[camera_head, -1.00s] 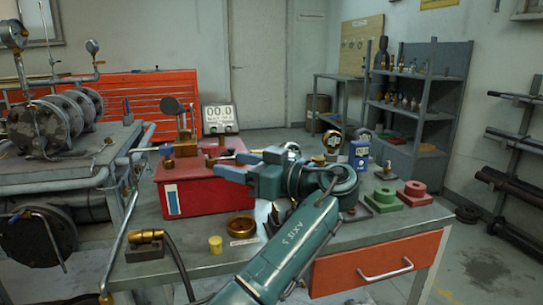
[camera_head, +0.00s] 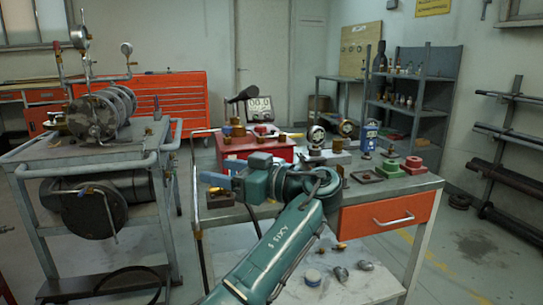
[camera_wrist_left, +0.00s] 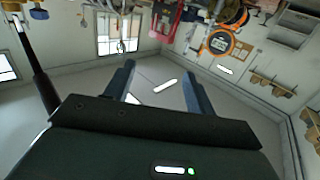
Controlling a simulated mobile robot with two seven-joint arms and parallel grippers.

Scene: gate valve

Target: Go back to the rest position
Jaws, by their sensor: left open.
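My left gripper (camera_head: 216,182) is in the head view, with its blue-grey fingers pointing left in front of the workbench (camera_head: 390,187). The left wrist view shows its two fingers (camera_wrist_left: 158,82) apart, with nothing between them. My teal left arm rises from the bottom of the head view and covers part of the bench. A red box (camera_head: 262,148) stands on the bench behind the gripper, with brass fittings on and around it. My right gripper is in neither view.
A steel cart (camera_head: 100,163) with a ribbed pump-like machine (camera_head: 100,115) stands at the left. A bench drawer (camera_head: 390,217) is orange. A shelf (camera_head: 412,95) and a wall rack (camera_head: 500,150) stand at the right. Floor shows between cart and bench.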

